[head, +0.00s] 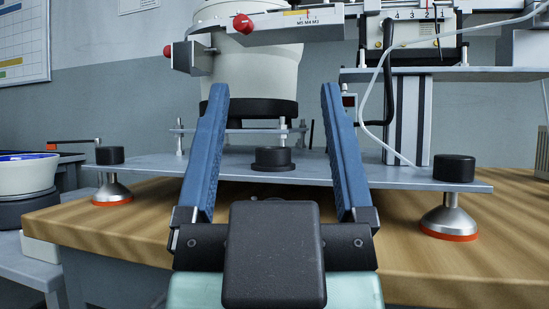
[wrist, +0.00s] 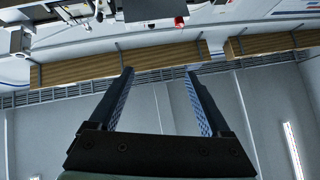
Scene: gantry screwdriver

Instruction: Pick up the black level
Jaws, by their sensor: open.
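A short round black piece (head: 272,158) sits on the grey metal base plate (head: 330,172), near its front edge. It is the most likely black level, but similar black caps sit on the plate's feet. My gripper (head: 274,92) is open, its two blue fingers wide apart. In the head view the black piece shows between the fingers, beyond the gripper body, with nothing held. In the wrist view my gripper (wrist: 159,72) is also open and empty.
The plate stands on the wooden table (head: 400,268) on a left foot (head: 112,188) and a right foot (head: 449,215), both with black caps. A white bowl feeder (head: 252,72) rises behind. A grey column (head: 408,120) and a white cable stand to the right.

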